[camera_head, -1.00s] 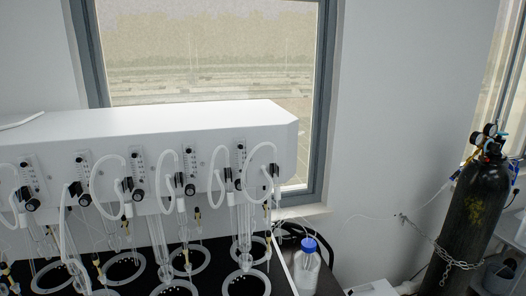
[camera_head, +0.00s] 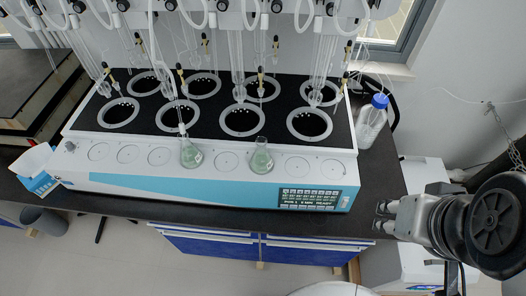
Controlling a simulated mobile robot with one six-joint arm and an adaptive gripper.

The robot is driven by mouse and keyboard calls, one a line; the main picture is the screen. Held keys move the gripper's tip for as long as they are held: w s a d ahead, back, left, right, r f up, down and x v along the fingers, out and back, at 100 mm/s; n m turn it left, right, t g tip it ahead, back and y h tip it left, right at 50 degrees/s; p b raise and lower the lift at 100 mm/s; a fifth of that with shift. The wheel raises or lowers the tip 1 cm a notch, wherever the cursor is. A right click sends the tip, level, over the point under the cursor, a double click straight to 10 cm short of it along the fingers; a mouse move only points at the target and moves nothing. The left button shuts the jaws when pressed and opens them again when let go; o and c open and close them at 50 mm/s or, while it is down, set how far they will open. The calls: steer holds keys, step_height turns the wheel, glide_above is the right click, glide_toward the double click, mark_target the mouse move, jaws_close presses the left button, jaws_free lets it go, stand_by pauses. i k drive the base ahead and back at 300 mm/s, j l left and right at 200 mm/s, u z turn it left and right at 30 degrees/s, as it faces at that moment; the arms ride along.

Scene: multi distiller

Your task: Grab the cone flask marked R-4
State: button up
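Two cone flasks with pale green liquid stand upright on the white front ledge of the distiller in the head view. The left flask (camera_head: 190,155) is below a thin glass tube. The right flask (camera_head: 261,160) is a little to its right. No R-4 marking is readable on either, so I cannot tell which one carries it. My gripper (camera_head: 382,217) is at the right, beyond the right end of the distiller, pointing left. Its two fingers are apart with nothing seen between them. It is well away from both flasks.
The distiller (camera_head: 110,179) has several round black wells and hanging glass tubes behind the flasks. A blue-capped bottle (camera_head: 371,123) stands at its right end. A white and blue box (camera_head: 36,166) is at the left. The dark bench edge runs in front.

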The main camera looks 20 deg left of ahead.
mark_target(261, 161)
steer(key=j+z, duration=0.1)
steer(key=j, duration=1.1)
steer(key=j+z, duration=0.1)
steer(key=j, duration=1.05)
